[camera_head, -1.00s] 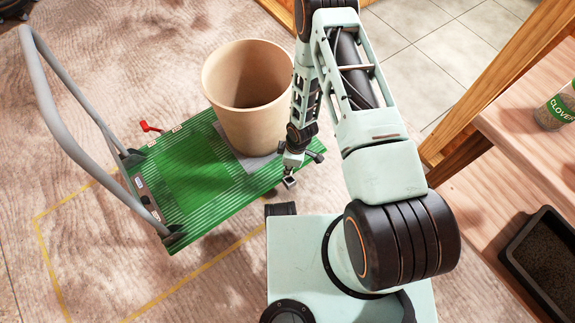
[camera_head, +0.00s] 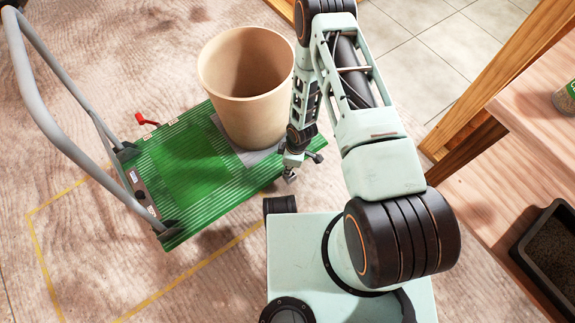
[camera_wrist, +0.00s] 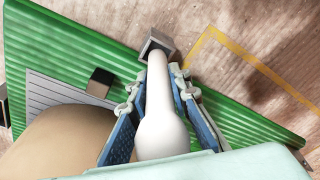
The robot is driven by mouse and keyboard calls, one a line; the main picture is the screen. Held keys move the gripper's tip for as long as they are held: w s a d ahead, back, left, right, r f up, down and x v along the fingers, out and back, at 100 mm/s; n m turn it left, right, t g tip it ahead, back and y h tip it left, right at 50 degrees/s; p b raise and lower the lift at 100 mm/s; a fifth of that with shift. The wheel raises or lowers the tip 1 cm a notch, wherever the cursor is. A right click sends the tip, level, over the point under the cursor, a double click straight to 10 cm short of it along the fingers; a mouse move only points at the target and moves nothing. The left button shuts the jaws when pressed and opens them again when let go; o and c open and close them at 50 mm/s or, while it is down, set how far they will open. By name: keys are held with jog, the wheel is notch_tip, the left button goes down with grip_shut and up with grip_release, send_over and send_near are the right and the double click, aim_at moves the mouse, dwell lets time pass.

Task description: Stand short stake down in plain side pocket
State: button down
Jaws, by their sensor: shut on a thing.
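A pale white stake (camera_wrist: 162,125), rounded and wider near my gripper, points away from me in the wrist view. My gripper (camera_wrist: 158,105) is shut on it, one blue-padded finger on each side. A small grey square pocket (camera_wrist: 160,38) stands at the edge of the green cart deck (camera_wrist: 50,30), right at the stake's far tip. I cannot tell whether the tip is over the pocket or inside it. In the head view my gripper (camera_head: 302,157) is beside the pot at the deck's near right edge, with the pocket (camera_head: 290,178) just below it.
A large tan pot (camera_head: 246,95) stands on a grey mat on the deck, close to my gripper. A dark square-topped piece (camera_wrist: 100,82) sits by the mat. A grey push handle (camera_head: 50,110) rises at left. A wooden shelf (camera_head: 545,110) stands at right.

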jog(key=shift+f+b, duration=1.7)
jog(key=shift+f, duration=0.3)
jog(key=shift+f, duration=0.1)
jog(key=c, duration=1.7)
grip_release()
jog(key=shift+f, duration=0.1)
jog(key=shift+s, duration=0.1)
jog(key=r, duration=0.4)
jog(key=d+r, duration=0.1)
jog(key=r, duration=0.7)
jog(key=shift+d+r, duration=0.1)
jog(key=shift+d, duration=0.25)
